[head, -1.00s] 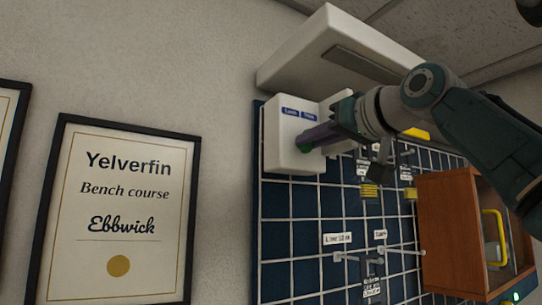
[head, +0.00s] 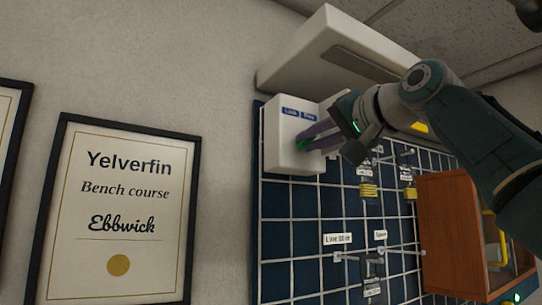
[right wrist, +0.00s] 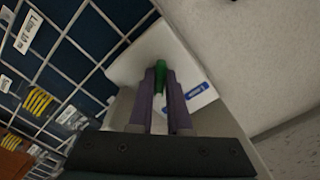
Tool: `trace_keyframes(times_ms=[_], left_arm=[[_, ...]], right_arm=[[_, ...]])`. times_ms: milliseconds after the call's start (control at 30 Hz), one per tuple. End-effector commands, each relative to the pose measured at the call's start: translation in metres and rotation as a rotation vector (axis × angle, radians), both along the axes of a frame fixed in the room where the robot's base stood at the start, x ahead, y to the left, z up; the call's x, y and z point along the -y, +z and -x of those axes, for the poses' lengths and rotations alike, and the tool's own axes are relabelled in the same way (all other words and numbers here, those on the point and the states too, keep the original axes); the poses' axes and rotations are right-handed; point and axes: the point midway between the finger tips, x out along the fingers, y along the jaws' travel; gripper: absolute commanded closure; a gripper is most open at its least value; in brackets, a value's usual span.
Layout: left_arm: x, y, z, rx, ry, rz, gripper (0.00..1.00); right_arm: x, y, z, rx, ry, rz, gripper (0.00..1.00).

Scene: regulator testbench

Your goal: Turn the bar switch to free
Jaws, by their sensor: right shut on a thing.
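The bar switch is a green bar (head: 302,146) on the front of a white box (head: 285,157). The box carries two small blue labels (head: 300,113), which seem to read "Lock" and "Free". My right gripper (head: 308,139) has its purple fingers shut on the green bar. In the right wrist view the green bar (right wrist: 161,72) sits between the two fingertips (right wrist: 162,84), in front of the white box (right wrist: 140,50). The fingers hide part of the bar, so I cannot tell which label it points to. My left gripper is not in view.
A dark blue gridded panel (head: 290,220) carries tags, yellow-striped parts (head: 369,190) and pegs. A wooden cabinet (head: 445,225) stands at the right. A large white unit (head: 300,60) is above the box. Framed certificates (head: 118,200) hang at the left.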

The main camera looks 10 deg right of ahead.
Motion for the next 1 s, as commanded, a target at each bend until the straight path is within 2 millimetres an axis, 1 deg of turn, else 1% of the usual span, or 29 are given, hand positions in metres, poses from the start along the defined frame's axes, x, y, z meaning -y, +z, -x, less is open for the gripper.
trace_keyframes(times_ms=[433,467,700,1000], left_arm=[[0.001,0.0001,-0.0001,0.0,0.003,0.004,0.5],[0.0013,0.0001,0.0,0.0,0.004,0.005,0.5],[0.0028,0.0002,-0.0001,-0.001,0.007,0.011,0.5],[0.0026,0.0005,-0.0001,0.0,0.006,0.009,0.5]], right_arm=[[0.0003,-0.0003,-0.0005,-0.004,-0.001,-0.011,1.0],[0.0003,-0.0003,-0.0005,-0.004,-0.001,-0.011,0.82],[0.0002,-0.0001,-0.0002,-0.004,0.0,-0.01,0.55],[0.0002,0.0001,-0.0002,-0.003,0.0,-0.008,0.54]])
